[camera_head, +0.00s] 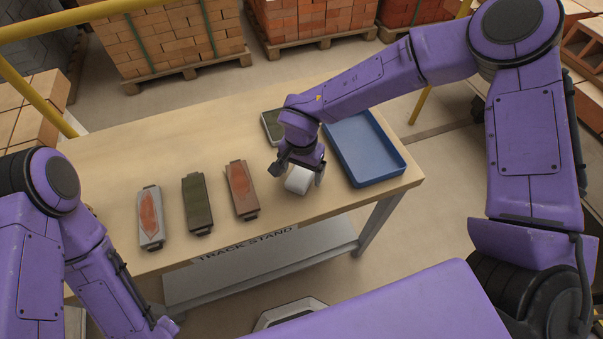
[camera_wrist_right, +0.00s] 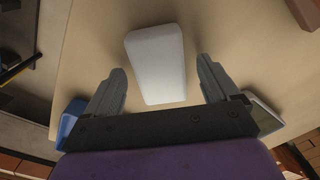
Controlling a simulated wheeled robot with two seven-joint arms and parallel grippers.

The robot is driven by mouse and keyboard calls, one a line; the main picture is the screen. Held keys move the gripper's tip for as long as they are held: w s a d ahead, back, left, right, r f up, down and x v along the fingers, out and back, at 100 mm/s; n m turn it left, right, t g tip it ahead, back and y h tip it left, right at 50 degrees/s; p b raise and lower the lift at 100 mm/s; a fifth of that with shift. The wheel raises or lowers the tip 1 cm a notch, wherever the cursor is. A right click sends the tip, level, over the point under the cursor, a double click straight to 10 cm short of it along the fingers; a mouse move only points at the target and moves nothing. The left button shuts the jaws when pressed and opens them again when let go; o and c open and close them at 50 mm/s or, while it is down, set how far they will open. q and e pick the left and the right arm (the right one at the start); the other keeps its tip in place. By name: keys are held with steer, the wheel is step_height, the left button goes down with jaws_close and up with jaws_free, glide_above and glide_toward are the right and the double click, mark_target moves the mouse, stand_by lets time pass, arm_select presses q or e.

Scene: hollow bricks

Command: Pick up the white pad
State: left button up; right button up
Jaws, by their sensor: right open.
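The white pad (camera_head: 299,181) lies on the wooden table near its front edge, left of the blue tray. My right gripper (camera_head: 297,174) is over it, open, and hides part of it in the head view. In the right wrist view the pad (camera_wrist_right: 156,65) is a pale rounded block. It lies ahead of and between the two spread fingers (camera_wrist_right: 163,85), with a gap on each side. My left arm shows at the lower left of the head view, but its fingers are not visible.
The empty blue tray (camera_head: 397,162) is at the right. A small green-topped tray (camera_head: 270,124) sits behind my gripper.

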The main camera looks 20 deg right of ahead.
mark_target(301, 173)
steer(key=c, duration=1.2)
steer(key=shift+r, duration=0.1)
steer(key=shift+r, duration=0.3)
step_height(301, 173, up, 3)
steer(key=shift+f, duration=0.15)
steer(key=s+r, duration=0.1)
steer(key=r, duration=0.1)
steer(key=s+a+r+b, duration=0.1)
steer(key=s+r, duration=0.1)
steer(key=shift+s+r, duration=0.1)
steer(key=shift+s, duration=0.2)
steer(key=s+a+r+b, duration=0.1)
steer(key=s+a+r, duration=0.2)
steer(key=s, duration=0.7)
step_height(301, 173, up, 2)
steer(key=shift+r, duration=0.2)
steer(key=shift+o, duration=1.3)
steer(key=shift+w, duration=0.1)
steer(key=shift+c, duration=0.5)
